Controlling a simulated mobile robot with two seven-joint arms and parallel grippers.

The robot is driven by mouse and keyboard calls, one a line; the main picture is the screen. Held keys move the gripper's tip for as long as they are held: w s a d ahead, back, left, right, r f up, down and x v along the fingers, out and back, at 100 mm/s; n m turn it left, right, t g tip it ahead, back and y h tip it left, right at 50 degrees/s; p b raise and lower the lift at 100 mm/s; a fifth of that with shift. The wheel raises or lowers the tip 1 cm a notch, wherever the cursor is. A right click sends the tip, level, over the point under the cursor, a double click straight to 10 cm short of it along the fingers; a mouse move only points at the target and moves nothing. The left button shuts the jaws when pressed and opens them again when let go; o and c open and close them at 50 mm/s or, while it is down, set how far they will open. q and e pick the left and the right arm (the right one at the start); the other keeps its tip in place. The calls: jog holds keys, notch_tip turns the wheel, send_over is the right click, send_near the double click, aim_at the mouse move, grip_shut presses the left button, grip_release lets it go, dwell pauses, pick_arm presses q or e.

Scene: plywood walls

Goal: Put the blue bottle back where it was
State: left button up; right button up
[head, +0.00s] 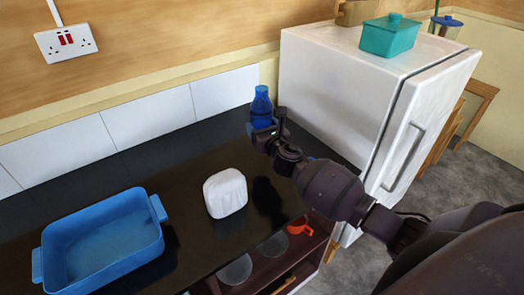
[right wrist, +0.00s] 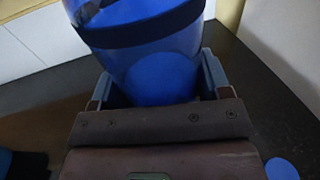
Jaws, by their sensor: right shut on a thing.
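The blue bottle (head: 261,105) stands upright at the back of the dark counter, close to the white fridge, in the head view. It fills the top of the right wrist view (right wrist: 150,70), between the two fingers. My right gripper (head: 268,133) is shut on the bottle's lower part; its fingers (right wrist: 158,88) lie on both sides of it. The bottle's base is hidden, so I cannot tell whether it touches the counter. My left gripper is not in view.
A white rounded block (head: 225,193) and a blue tray (head: 102,240) sit on the dark counter (head: 160,160). The white fridge (head: 335,85) stands right of the bottle, with a teal box (head: 389,37) on top. Below the counter, a shelf holds an orange cup (head: 300,226).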

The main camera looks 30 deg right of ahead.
notch_tip(320, 180, down, 4)
jog(key=shift+f, duration=0.15)
notch_tip(320, 180, down, 5)
jog(key=b, duration=0.3)
jog(key=shift+b, duration=0.3)
jog(key=shift+f, duration=0.1)
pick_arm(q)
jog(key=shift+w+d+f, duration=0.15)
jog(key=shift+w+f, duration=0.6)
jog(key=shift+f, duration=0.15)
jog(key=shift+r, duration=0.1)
pick_arm(e)
jog(key=shift+f+b, duration=0.2)
jog(key=shift+b, duration=0.1)
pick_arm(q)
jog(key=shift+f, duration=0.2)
pick_arm(e)
jog(key=o, duration=1.1)
